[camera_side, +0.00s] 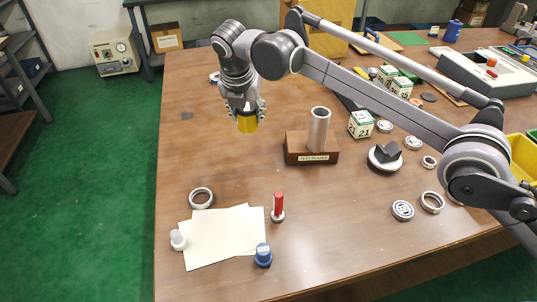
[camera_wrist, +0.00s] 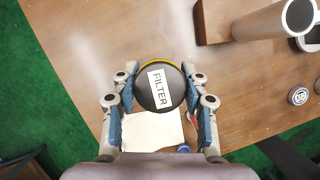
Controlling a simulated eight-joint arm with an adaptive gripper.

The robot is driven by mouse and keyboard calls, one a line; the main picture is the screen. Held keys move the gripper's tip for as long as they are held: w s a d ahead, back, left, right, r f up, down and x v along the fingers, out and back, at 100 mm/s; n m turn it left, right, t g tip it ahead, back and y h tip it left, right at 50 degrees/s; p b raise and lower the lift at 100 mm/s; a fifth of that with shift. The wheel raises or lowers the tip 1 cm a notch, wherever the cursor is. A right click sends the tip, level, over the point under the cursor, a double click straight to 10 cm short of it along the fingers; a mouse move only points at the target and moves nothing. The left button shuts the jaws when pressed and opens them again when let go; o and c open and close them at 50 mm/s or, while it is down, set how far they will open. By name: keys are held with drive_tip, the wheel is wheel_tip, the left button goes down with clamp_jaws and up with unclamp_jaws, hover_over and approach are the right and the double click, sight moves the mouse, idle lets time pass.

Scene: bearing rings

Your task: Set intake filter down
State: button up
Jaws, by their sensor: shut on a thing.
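The intake filter (camera_wrist: 160,88) is a round part with a dark face, a yellow rim and a white label reading FILTER. My gripper (camera_wrist: 159,100) is shut on it, one blue-padded finger on each side. In the side view my gripper (camera_side: 245,108) holds the filter (camera_side: 247,124), seen as a yellow cylinder, above the brown table, left of the wooden test-plates block. Its underside shows against bare tabletop, apart from other objects.
The wooden block (camera_side: 312,152) carries an upright metal tube (camera_side: 319,128). White paper sheets (camera_side: 220,236), a metal ring (camera_side: 201,198), a red-handled tool (camera_side: 278,206) and a blue-capped bottle (camera_side: 263,255) lie in front. The table's left and middle are mostly clear.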

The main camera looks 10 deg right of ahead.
drive_tip(key=s+d+r, duration=0.2)
drive_tip(key=d, duration=0.8)
drive_tip(key=s+d+r, duration=0.2)
drive_tip(key=s+d, duration=0.1)
drive_tip(key=d, duration=0.6)
drive_tip(key=s+d+f+n, duration=0.2)
drive_tip(key=s+d+f, duration=0.2)
drive_tip(key=s+d, duration=1.05)
drive_tip(key=shift+y, duration=0.3)
drive_tip(key=a+f, duration=0.4)
drive_tip(key=w+a+f, duration=0.1)
drive_tip(key=a+f, duration=0.7)
drive_tip(key=shift+w+f, duration=0.2)
drive_tip(key=shift+f, duration=2)
drive_tip(key=shift+f, duration=0.1)
